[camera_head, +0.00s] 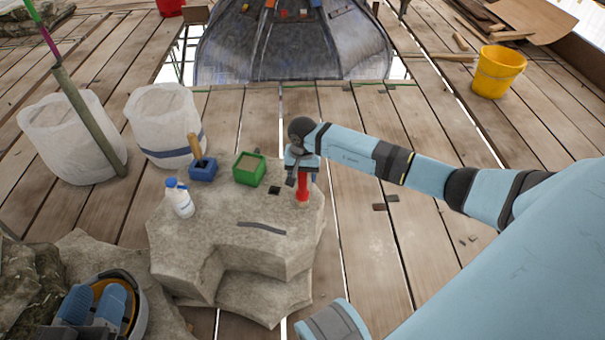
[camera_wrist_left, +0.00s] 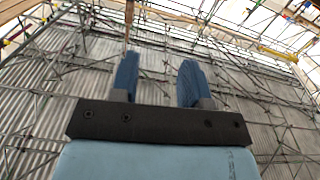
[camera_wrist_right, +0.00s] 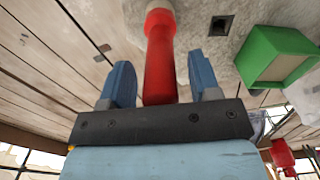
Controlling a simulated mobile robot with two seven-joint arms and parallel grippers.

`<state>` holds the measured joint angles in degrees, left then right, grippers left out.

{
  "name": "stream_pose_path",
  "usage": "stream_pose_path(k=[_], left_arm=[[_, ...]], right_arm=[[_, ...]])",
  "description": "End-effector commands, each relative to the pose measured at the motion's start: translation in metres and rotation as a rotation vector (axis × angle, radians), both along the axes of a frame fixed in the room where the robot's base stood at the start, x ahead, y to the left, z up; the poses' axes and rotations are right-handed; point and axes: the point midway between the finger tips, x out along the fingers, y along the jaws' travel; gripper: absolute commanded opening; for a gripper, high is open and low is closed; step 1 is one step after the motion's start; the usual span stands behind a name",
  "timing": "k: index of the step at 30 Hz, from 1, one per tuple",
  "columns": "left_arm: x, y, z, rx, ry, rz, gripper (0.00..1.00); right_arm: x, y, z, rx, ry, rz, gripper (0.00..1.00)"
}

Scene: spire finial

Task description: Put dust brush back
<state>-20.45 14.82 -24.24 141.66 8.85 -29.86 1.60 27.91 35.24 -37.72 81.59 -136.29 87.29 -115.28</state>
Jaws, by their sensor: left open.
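The dust brush appears to be the red-handled tool (camera_head: 302,188) with a pale end, upright at the right edge of the stone block (camera_head: 195,240). In the right wrist view its red handle (camera_wrist_right: 159,65) lies between the fingers of my right gripper (camera_wrist_right: 161,82). Gaps show on both sides, so that gripper is open around the handle. In the head view my right gripper (camera_head: 301,172) is over the handle's upper part. My left gripper (camera_wrist_left: 158,80) is open and empty in its wrist view, facing scaffolding.
On the block are a green box (camera_head: 249,169), a blue holder (camera_head: 203,170) with a wooden-handled tool (camera_head: 195,145), a white bottle (camera_head: 181,200), a small dark square (camera_head: 274,190) and a dark strip (camera_head: 262,228). White sacks (camera_head: 68,140) stand behind left. A yellow bucket (camera_head: 497,72) is far right.

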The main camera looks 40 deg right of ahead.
Motion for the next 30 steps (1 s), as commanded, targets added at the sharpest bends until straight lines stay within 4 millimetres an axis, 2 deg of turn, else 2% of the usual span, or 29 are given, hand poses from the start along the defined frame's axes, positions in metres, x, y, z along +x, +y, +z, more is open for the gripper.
stream_pose_path(k=[4,7,15,21,25,30], left_arm=[[0.000,0.000,0.004,-0.003,0.003,-0.001,0.43],[0.000,-0.001,0.006,-0.012,0.020,-0.004,0.43],[-0.010,-0.006,0.009,-0.078,0.111,0.005,0.43],[-0.010,-0.005,0.027,-0.115,0.048,0.024,0.43],[-0.009,-0.004,0.032,-0.124,0.028,0.028,0.43],[-0.009,-0.004,0.034,-0.126,0.021,0.030,0.43]], right_arm=[[0.000,0.000,0.005,0.001,-0.001,0.000,0.57],[0.001,0.000,0.018,0.000,-0.004,0.001,0.57],[0.001,-0.001,0.077,-0.001,-0.004,0.002,0.57],[0.001,-0.001,0.109,-0.001,-0.002,0.001,0.57],[0.000,0.000,0.120,-0.001,-0.001,0.000,0.57],[0.000,0.000,0.124,0.000,0.000,0.000,0.57]])
